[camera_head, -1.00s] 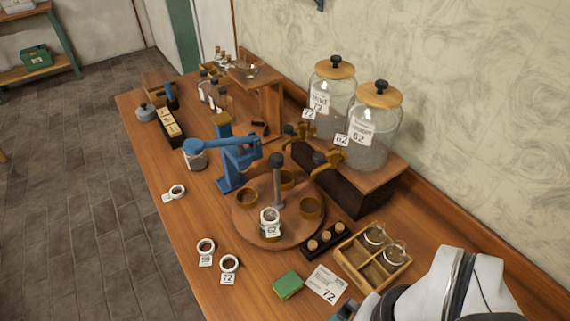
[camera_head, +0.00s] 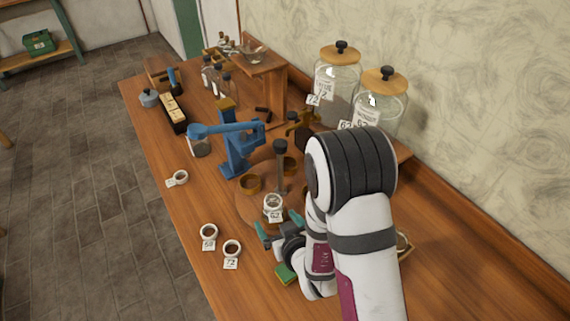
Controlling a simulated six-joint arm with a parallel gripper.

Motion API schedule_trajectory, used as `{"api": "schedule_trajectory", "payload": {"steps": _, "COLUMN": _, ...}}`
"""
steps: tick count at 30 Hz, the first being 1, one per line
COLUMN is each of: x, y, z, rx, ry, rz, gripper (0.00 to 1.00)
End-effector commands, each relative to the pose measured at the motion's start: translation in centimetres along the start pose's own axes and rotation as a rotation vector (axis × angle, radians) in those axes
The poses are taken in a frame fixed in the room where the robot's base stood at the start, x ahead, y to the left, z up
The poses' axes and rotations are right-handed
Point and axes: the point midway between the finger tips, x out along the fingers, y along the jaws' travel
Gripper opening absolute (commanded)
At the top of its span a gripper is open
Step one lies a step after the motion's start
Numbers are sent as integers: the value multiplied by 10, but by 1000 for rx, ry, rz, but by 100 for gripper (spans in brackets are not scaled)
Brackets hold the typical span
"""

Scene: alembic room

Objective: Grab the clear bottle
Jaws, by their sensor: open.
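A small clear bottle (camera_head: 273,201) with a white tag reading 62 stands upright on the front of the round wooden turntable (camera_head: 243,208). My gripper (camera_head: 280,227) is just in front of it, low over the near edge of the turntable, with its teal fingertips spread apart. Nothing shows between the fingers. I cannot tell whether a fingertip touches the bottle or its tag. My arm hides the right part of the turntable.
A blue press (camera_head: 238,150) stands behind the turntable. Two large glass jars (camera_head: 336,75) stand at the back right. Tagged rings (camera_head: 209,231) lie at the left edge. A green block (camera_head: 285,274) lies below my gripper. Small bottles (camera_head: 222,86) stand farther back.

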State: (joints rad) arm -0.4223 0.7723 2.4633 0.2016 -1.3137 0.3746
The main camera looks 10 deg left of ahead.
Motion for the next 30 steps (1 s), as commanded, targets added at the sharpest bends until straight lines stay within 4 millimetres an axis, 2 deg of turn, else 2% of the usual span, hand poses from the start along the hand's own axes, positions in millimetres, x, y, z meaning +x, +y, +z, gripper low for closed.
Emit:
{"api": "schedule_trajectory", "payload": {"steps": 3, "x": 1, "y": 0, "z": -2, "rx": 23, "ry": 104, "rz": 57, "gripper": 98}}
{"api": "schedule_trajectory", "payload": {"steps": 7, "x": 5, "y": 2, "z": -7, "rx": 22, "ry": 155, "rz": 85, "gripper": 98}}
{"api": "schedule_trajectory", "payload": {"steps": 15, "x": 45, "y": 6, "z": -14, "rx": 22, "ry": 158, "rz": 86, "gripper": 98}}
{"api": "schedule_trajectory", "payload": {"steps": 23, "x": 49, "y": 7, "z": -15, "rx": 20, "ry": 157, "rz": 86, "gripper": 98}}
{"api": "schedule_trajectory", "payload": {"steps": 30, "x": 49, "y": 7, "z": -15, "rx": 20, "ry": 157, "rz": 86, "gripper": 56}}
